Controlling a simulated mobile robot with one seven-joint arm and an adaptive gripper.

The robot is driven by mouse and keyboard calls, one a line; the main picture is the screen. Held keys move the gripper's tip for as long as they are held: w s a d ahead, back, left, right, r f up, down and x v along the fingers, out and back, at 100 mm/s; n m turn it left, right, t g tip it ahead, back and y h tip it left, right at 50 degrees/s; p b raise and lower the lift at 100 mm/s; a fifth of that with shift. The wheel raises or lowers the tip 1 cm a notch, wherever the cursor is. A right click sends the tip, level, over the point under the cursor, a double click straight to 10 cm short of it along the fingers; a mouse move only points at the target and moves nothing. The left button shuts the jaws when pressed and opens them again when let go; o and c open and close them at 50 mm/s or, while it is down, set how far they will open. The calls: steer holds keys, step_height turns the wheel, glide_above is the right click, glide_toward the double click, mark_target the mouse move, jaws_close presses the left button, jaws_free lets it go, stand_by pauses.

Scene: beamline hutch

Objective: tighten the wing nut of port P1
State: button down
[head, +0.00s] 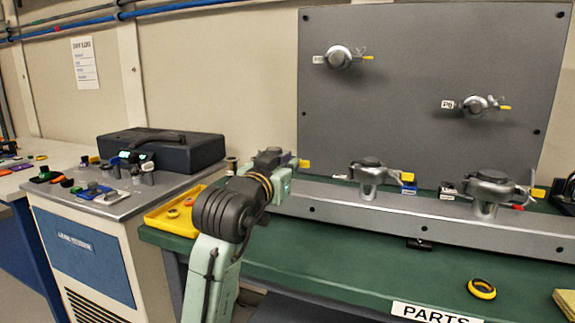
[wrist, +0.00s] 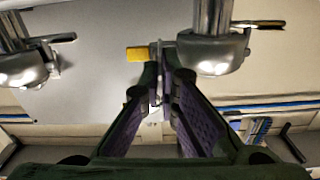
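My gripper (wrist: 165,78) is at the leftmost clamped port (head: 269,157) of the bench rail, a grey metal flange that also shows in the wrist view (wrist: 207,55). A yellow tab (head: 304,163) sticks out of its clamp; it also shows in the wrist view (wrist: 138,54). In the wrist view the purple-padded fingers stand apart, with a thin metal piece (wrist: 158,92) of the clamp between them. It seems nearer the left finger; I cannot tell whether it touches. In the head view my arm hides the fingers. I cannot read a P1 label.
Two more clamped ports stand on the rail, a middle one (head: 370,172) and a right one (head: 488,190). The grey wall panel (head: 420,80) carries two ports. A yellow tray (head: 165,222) lies left of my arm. The green bench front (head: 350,262) is mostly clear.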

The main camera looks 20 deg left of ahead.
steer(key=shift+m, duration=0.3)
steer(key=m+b, duration=0.2)
steer(key=m, duration=0.3)
steer(key=f+m+b, duration=0.1)
steer(key=m+b, duration=0.1)
steer(key=m, duration=0.4)
steer(key=d+m+b, duration=0.1)
steer(key=m+b, duration=0.1)
steer(key=m, duration=0.4)
steer(key=shift+f+b, duration=0.25)
steer(key=shift+b, duration=0.1)
steer(key=m+b, duration=0.1)
steer(key=m, duration=0.5)
steer(key=shift+f, duration=0.2)
steer(key=shift+m+b, duration=0.3)
steer(key=c, duration=2.1)
jaws_free()
steer(key=shift+a, duration=0.1)
